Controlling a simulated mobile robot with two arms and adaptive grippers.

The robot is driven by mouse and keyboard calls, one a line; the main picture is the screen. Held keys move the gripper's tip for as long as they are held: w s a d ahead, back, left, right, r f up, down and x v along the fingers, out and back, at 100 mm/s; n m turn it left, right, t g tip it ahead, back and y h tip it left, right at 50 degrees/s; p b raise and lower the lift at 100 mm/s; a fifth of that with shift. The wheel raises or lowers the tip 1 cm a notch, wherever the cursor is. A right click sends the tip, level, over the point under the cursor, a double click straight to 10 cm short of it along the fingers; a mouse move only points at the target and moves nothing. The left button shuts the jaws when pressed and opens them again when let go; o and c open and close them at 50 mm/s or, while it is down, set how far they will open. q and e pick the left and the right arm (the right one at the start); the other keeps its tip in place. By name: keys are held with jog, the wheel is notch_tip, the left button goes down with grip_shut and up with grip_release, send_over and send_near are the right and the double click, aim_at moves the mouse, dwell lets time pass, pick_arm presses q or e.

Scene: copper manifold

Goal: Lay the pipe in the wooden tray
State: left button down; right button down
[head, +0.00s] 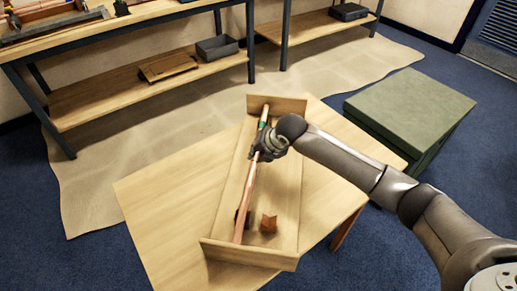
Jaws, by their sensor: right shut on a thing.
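The copper pipe (247,194) is long and thin, with a green band near its far end. It lies lengthwise within the outline of the wooden tray (247,253), along the tray's left side. Whether it touches the tray floor or is held just above it, I cannot tell. My right gripper (262,152) is shut on the pipe in its upper half, and the fingers hide part of it. My left gripper is not in view.
The tray stands on a light wooden table (160,190). A small copper-brown piece (268,223) lies in the tray near its front end. A green box (410,108) stands right of the table. Workbenches with shelves (150,85) line the back.

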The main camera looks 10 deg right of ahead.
jog(key=c, duration=1.3)
grip_release()
jog(key=shift+o, duration=0.3)
jog(key=o, duration=0.3)
notch_tip(320, 180, up, 7)
jog(key=p, duration=0.7)
jog(key=shift+p, duration=0.3)
